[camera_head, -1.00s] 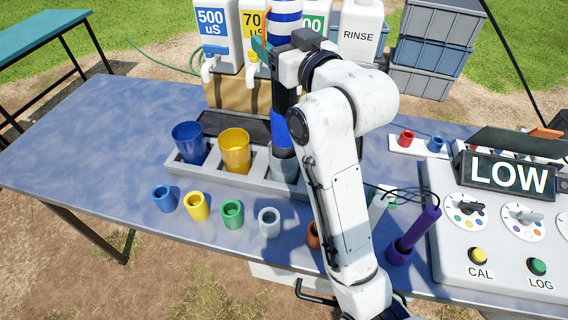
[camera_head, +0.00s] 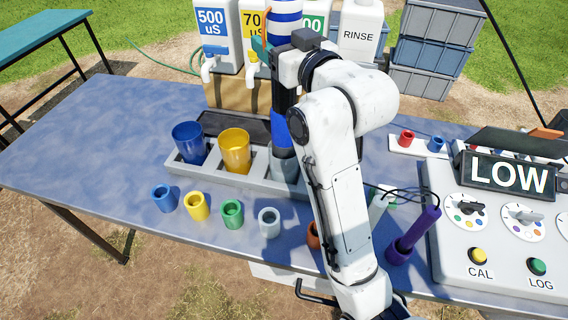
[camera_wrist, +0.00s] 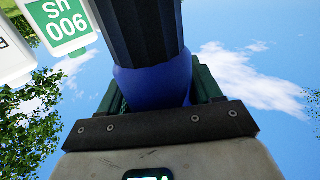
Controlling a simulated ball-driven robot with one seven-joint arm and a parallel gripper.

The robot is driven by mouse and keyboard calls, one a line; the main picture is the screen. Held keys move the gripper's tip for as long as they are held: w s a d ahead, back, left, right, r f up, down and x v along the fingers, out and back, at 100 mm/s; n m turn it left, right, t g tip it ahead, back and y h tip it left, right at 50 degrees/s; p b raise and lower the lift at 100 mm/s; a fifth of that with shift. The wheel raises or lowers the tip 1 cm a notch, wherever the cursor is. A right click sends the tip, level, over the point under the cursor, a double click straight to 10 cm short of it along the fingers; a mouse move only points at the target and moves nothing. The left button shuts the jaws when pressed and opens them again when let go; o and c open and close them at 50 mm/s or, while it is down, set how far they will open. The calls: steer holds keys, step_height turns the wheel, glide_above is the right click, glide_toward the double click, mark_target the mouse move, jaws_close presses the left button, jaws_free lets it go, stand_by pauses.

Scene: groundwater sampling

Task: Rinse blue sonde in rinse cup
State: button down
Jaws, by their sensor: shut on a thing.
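The blue sonde (camera_head: 278,122) stands upright, with a blue-and-white striped top, a black middle and a blue lower band. Its lower end is at the grey rinse cup (camera_head: 285,172), in the right part of the tray; the tip is hidden inside the cup. My gripper (camera_head: 268,48) is shut on the sonde high up, below the stripes. In the wrist view its green fingers sit either side of the sonde's blue section (camera_wrist: 152,86), with the black body beyond. My arm hides part of the cup's right side.
A blue cup (camera_head: 187,142) and a yellow cup (camera_head: 235,151) share the tray (camera_head: 222,175). Several small coloured caps stand in front. A RINSE jug (camera_head: 361,30) is behind. The console display (camera_head: 508,178) reads LOW. The left tabletop is clear.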

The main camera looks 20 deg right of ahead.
steer(key=shift+r, duration=0.4)
steer(key=shift+r+p, duration=5.75)
steer(key=shift+r, duration=0.75)
